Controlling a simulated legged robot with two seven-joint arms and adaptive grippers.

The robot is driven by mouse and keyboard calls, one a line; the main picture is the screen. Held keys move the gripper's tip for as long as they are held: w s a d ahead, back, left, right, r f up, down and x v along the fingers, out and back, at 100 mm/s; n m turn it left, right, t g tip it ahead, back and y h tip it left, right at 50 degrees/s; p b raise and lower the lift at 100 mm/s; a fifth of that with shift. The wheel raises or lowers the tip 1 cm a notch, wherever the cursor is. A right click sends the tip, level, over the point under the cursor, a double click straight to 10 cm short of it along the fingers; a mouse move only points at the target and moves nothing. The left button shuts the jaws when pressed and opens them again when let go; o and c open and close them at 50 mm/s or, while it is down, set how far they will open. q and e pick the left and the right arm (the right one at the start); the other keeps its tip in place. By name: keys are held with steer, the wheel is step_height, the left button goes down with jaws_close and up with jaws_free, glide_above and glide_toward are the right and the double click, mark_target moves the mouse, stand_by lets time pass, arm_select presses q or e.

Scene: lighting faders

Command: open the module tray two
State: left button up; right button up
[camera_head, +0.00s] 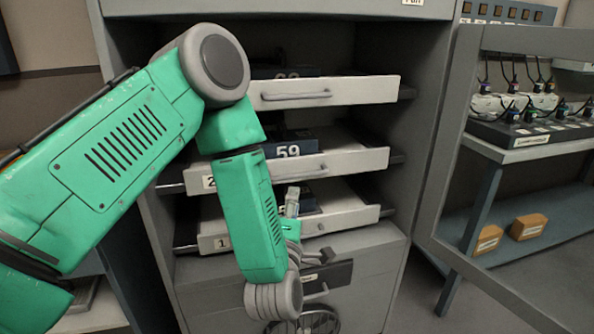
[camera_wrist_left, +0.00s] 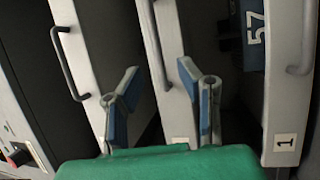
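Tray two (camera_head: 345,163) is the middle pale tray in the grey cabinet, with a "2" label at its left and a dark module marked 59 (camera_head: 287,151) behind its front. Its bar handle (camera_head: 307,173) is partly visible. My left forearm hangs across the left side of the trays. My left gripper (camera_head: 292,205) shows small in front of tray one (camera_head: 350,218), below tray two's handle. In the left wrist view its blue-padded fingers (camera_wrist_left: 162,98) are apart with nothing held between them. Tray one's front (camera_wrist_left: 285,110) is to their right there. My right gripper is not in view.
A top tray (camera_head: 370,90) is above tray two, its left end behind my arm. A shelf rack (camera_head: 480,200) with cables and two orange boxes stands to the right.

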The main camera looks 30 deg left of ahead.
mark_target(298, 176)
arm_select(q)
steer(key=x, duration=0.9)
steer(key=shift+a+r+p, duration=0.1)
steer(key=shift+a+p, duration=0.05)
steer(key=shift+p, duration=0.25)
steer(key=shift+r, duration=0.1)
jaws_close()
